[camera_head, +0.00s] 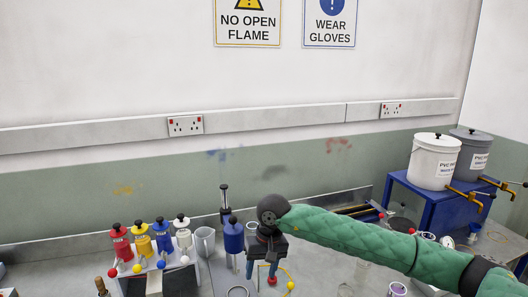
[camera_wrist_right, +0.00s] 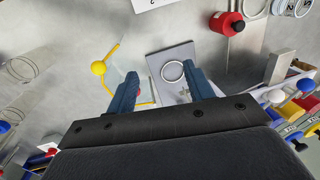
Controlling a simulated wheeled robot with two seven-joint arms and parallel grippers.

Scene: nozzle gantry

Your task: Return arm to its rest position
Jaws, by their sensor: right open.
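My right arm (camera_head: 370,240), in a green quilted sleeve, reaches in from the right over the bench in the head view. Its right gripper (camera_head: 262,272) points down with its blue fingers apart, just right of a blue bottle. In the wrist view the right gripper (camera_wrist_right: 163,82) is open, with nothing held between the fingers. Beyond them lies a grey plate (camera_wrist_right: 158,58) with a pale ring (camera_wrist_right: 172,72) on it. A yellow ball (camera_wrist_right: 98,68) on a yellow rod is left of the fingers. My left gripper is not in view.
Red (camera_head: 121,242), yellow (camera_head: 142,238), blue (camera_head: 163,236) and white (camera_head: 183,232) bottles stand in a rack at left. A blue bottle (camera_head: 233,236) stands close to the gripper. A blue stand (camera_head: 440,205) with white (camera_head: 433,162) and grey (camera_head: 470,155) buckets is at right.

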